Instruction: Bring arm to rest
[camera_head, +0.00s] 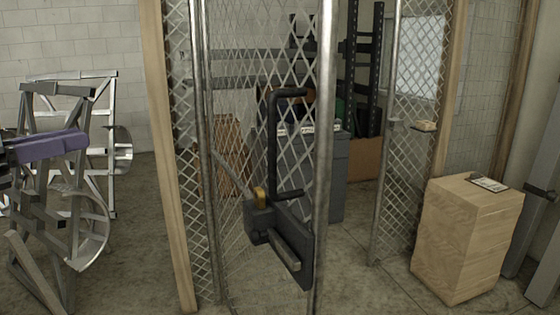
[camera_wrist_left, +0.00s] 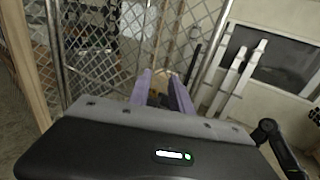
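My left gripper (camera_head: 85,141) comes in from the left edge of the head view, with purple fingers pointing right. In the left wrist view the two purple fingers (camera_wrist_left: 161,90) stand apart with a gap between them, and nothing is held. The gripper is clear of the mesh door (camera_head: 265,150) in the middle of the head view. That door bears a black handle and latch (camera_head: 290,240), which nothing of mine touches. My right gripper is not in view.
Metal trailer frames (camera_head: 110,140) stand at the left, behind and around my left arm. A wooden post (camera_head: 170,150) stands left of the door. A wooden crate (camera_head: 465,245) with a paper on top is at the right. A grey cabinet (camera_head: 335,170) stands behind the mesh.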

